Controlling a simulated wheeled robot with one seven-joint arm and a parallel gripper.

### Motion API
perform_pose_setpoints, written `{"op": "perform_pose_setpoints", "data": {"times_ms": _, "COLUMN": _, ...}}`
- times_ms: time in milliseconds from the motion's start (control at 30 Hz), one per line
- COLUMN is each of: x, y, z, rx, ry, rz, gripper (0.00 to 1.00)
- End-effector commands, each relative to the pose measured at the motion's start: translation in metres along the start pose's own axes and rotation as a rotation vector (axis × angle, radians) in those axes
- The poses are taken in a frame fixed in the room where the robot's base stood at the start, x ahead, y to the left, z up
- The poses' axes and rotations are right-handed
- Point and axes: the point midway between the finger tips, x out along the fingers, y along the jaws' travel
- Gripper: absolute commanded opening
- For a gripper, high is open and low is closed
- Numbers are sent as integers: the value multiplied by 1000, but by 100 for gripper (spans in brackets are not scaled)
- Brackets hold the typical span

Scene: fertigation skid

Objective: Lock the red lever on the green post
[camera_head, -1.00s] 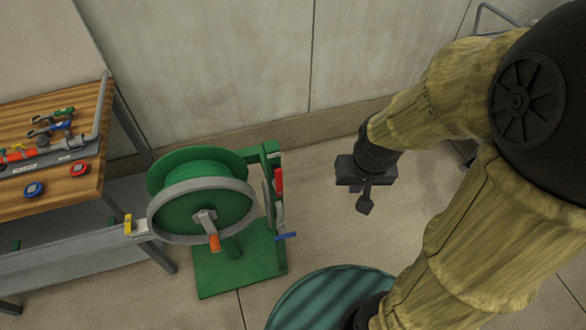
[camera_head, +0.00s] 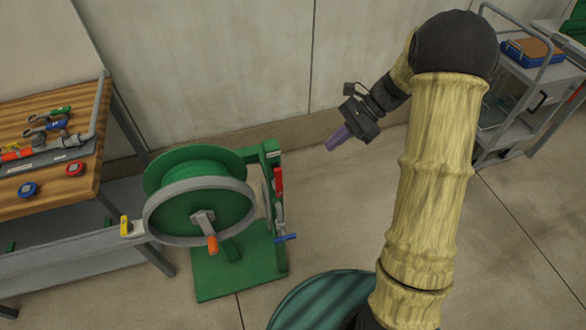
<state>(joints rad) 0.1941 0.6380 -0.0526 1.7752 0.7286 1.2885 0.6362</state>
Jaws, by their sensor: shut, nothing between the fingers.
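The green post (camera_head: 273,214) stands upright on a green base plate, at the right side of a green reel. The red lever (camera_head: 279,181) is on the right face of the post near its top, standing about upright. A blue handle (camera_head: 286,238) sits lower on the same post, pointing right. My gripper (camera_head: 333,143) is to the right of the red lever and higher in the picture, apart from it, with its fingers pointing down and left. The fingers are together and empty. The lever's pivot is too small to make out clearly.
The green reel (camera_head: 185,213) with a grey rim and orange crank handle (camera_head: 212,243) is left of the post. A wooden workbench (camera_head: 80,185) with valves stands at the left. A grey cart (camera_head: 515,85) stands at the right. The floor right of the post is clear.

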Motion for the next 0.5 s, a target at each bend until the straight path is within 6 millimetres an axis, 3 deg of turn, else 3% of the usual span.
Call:
{"op": "perform_pose_setpoints", "data": {"times_ms": 267, "x": 7, "y": 0, "z": 1, "rx": -3, "ry": 0, "rz": 2, "gripper": 0}}
{"op": "perform_pose_setpoints", "data": {"times_ms": 500, "x": 40, "y": 1, "z": 1, "rx": -3, "ry": -1, "rz": 6, "gripper": 0}}
